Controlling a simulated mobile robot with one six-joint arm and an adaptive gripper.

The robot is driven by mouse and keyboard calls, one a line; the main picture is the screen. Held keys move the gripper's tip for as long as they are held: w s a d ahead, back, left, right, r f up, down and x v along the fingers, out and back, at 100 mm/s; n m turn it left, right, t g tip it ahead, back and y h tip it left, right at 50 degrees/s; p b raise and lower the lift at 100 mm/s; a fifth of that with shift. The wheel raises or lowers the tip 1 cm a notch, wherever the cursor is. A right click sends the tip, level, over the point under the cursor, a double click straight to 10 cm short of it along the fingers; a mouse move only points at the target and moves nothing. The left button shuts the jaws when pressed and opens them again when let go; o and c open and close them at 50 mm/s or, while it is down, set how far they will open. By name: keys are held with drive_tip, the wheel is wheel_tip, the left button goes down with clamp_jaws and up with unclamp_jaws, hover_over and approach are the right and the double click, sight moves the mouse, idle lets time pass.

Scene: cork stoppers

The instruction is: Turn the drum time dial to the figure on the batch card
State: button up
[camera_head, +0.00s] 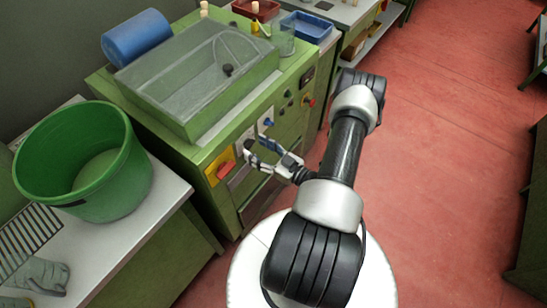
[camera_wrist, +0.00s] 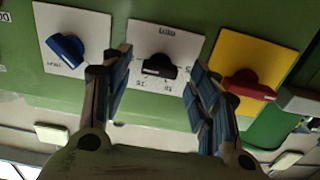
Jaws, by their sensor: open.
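The machine's front carries three knobs on square plates. A black knob (camera_wrist: 160,66) sits on a white plate (camera_wrist: 185,40) with small upside-down marks, too small to read surely. A blue knob (camera_wrist: 66,50) is on another white plate to its left. A red knob (camera_wrist: 248,84) is on a yellow plate to its right. My gripper (camera_wrist: 160,74) is open, its fingers on either side of the black knob, with no clear contact. In the head view my gripper (camera_head: 258,154) is at the panel and partly hides the black knob. I cannot identify the batch card.
The green machine (camera_head: 190,128) has a clear-sided basin on top and a blue roll (camera_head: 136,38) behind it. A green tub (camera_head: 130,172) and grey gloves (camera_head: 38,275) are on the left bench. The red floor (camera_head: 440,130) to the right is clear.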

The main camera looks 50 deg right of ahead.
drive_tip(key=s, duration=1)
drive_tip(key=shift+d, duration=0.4)
